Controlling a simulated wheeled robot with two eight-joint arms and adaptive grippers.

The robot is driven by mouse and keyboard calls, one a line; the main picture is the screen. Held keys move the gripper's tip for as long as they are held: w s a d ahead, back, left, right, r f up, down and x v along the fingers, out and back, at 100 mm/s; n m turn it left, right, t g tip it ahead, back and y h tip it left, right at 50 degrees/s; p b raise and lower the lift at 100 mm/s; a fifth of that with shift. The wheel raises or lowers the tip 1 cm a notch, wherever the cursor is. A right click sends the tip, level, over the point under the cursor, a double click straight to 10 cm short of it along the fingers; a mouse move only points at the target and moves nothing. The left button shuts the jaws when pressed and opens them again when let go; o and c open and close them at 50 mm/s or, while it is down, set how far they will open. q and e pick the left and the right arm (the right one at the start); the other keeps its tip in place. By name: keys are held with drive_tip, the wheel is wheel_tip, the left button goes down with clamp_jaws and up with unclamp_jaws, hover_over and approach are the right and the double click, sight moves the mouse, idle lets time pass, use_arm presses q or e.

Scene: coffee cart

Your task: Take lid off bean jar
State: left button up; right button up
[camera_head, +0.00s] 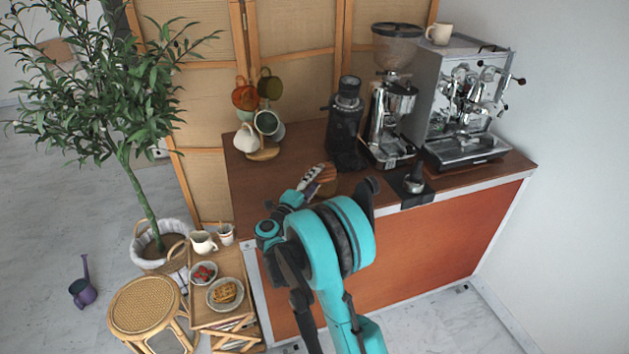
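My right arm reaches up from the bottom of the head view over the front of the wooden counter (295,153). Its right gripper (314,173) is small and partly hidden by my own teal arm links. I cannot tell whether its fingers are open or shut. A round brown wooden piece (328,173), which may be the bean jar's lid, shows just beside the fingertips. I cannot tell whether they touch. No jar body can be made out; the arm covers that part of the counter. My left gripper is not in view.
Behind stand a black grinder (346,125), a second grinder (391,120) and an espresso machine (465,100). A mug tree (262,154) holds several mugs at the left. A tamper (414,182) sits on a dark mat near the front edge. The counter's left front is clear.

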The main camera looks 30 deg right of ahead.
drive_tip(key=shift+c, duration=0.2)
clamp_jaws()
wheel_tip(320, 180, up, 2)
drive_tip(key=shift+r+p, duration=0.25)
drive_tip(key=shift+p, duration=0.6)
drive_tip(key=s+a+r+p, duration=0.1)
drive_tip(key=s+a+r, duration=0.1)
drive_tip(key=a, duration=0.4)
drive_tip(key=s+a+r+p, duration=0.1)
drive_tip(key=s+a+r, duration=0.2)
drive_tip(key=s+a, duration=0.2)
drive_tip(key=shift+s+a, duration=0.2)
drive_tip(key=shift+a, duration=0.25)
